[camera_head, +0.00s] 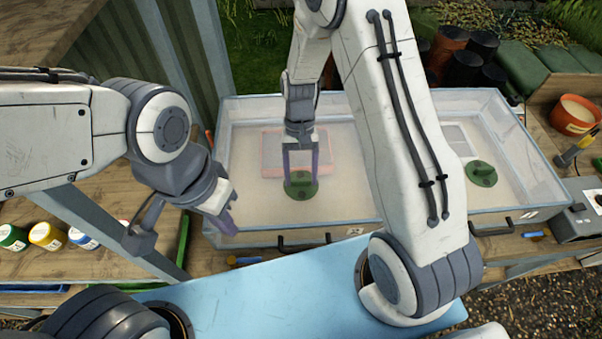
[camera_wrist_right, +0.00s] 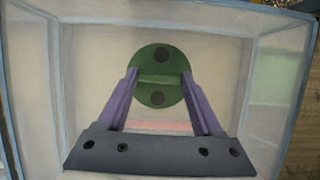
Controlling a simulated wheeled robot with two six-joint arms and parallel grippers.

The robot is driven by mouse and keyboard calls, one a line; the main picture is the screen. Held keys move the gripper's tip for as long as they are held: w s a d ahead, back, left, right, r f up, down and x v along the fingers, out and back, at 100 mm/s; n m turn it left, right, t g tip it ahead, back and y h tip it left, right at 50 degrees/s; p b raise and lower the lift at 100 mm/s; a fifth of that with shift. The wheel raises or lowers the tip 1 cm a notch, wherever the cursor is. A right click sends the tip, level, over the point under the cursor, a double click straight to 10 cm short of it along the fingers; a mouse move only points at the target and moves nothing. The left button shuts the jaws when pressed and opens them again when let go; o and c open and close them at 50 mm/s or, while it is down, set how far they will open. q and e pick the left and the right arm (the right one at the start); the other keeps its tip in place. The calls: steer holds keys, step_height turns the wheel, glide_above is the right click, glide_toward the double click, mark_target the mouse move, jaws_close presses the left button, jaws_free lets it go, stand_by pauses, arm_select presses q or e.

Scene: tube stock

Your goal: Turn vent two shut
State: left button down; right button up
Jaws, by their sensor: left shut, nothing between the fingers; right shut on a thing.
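A green round vent (camera_head: 300,190) with a raised ridge sits on the clear lid in the left part of the framed box. My right gripper (camera_head: 301,172), with purple fingers, is shut on its ridge. In the right wrist view the vent (camera_wrist_right: 160,58) is a green disc with two dark round spots, one on each side of the ridge. A second green vent (camera_head: 482,174) sits on the right part of the box, untouched. Small marks on the front edge are too small to read surely, so I cannot tell which vent is two. My left gripper (camera_head: 230,222) is shut and empty near the box's left front corner.
The pale blue-edged box (camera_head: 225,150) has dark handles (camera_head: 303,245) along its front. A pinkish frame (camera_head: 270,150) shows through the lid. Several paint jars (camera_head: 46,236) stand at the left; an orange pot (camera_head: 574,114) stands at the right. My right arm crosses the box's middle.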

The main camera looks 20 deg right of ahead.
steer(key=o, duration=1.4)
steer(key=shift+c, duration=0.2)
steer(key=a+b+v, duration=0.1)
steer(key=b+v, duration=0.1)
steer(key=v, duration=0.8)
steer(key=shift+d+r+b, duration=0.3)
steer(key=shift+d, duration=0.2)
steer(key=shift+w, duration=0.1)
steer(key=s+a+r+n+t+b, duration=0.1)
steer(key=s+a+n, duration=0.3)
steer(key=s, duration=0.6)
steer(key=s+a+r+n+t+b, duration=0.1)
steer(key=s+a+n+t+b, duration=0.2)
steer(key=s, duration=0.8)
steer(key=a+n, duration=0.1)
steer(key=n, duration=0.1)
steer(key=shift+s+r+n, duration=0.2)
steer(key=shift+r+n, duration=0.05)
steer(key=shift+n, duration=0.15)
